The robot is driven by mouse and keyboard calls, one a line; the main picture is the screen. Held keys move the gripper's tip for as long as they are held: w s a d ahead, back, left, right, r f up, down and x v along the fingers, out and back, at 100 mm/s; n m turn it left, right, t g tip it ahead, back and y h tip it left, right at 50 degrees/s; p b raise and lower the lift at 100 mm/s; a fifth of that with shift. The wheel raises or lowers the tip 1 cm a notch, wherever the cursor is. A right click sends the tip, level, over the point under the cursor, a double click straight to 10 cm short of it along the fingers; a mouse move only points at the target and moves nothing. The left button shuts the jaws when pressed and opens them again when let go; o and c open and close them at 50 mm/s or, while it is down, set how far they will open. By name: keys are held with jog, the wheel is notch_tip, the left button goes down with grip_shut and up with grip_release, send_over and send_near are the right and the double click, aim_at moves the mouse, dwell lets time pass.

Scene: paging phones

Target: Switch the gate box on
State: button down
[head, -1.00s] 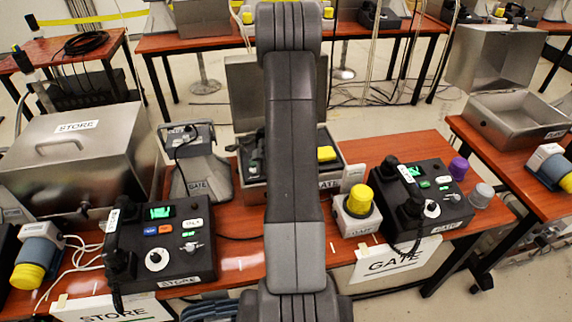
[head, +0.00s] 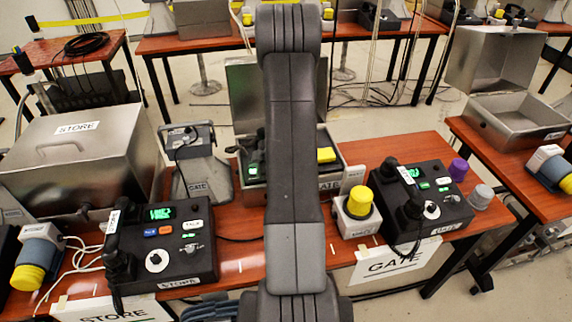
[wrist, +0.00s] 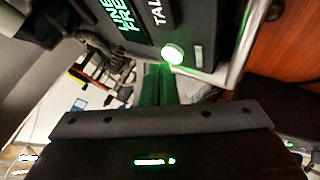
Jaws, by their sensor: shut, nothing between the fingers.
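An open metal case (head: 300,192) stands behind my arm, with a label ending in "ATE" partly hidden. A small green light shows inside it. A black phone unit (head: 425,200) above the "GATE" sign (head: 397,263) has a handset, a lit green display and a white dial. In the wrist view a dark panel (wrist: 150,25) shows the lit words "LINE FREE", "TAL" cut off, and a round glowing green-white knob (wrist: 173,53). My gripper (wrist: 160,80) is shut and empty, its tips close below this knob; touching or apart I cannot tell. The arm hides it in the head view.
A yellow-capped beacon (head: 358,207) stands left of the black phone. Purple (head: 458,168) and grey (head: 481,196) caps are to its right. The store phone (head: 165,250) and closed store case (head: 75,160) fill the left. A grey horn (head: 200,172) stands left of the open case.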

notch_tip(320, 180, up, 6)
jog(key=p, duration=0.5)
dwell(0.5)
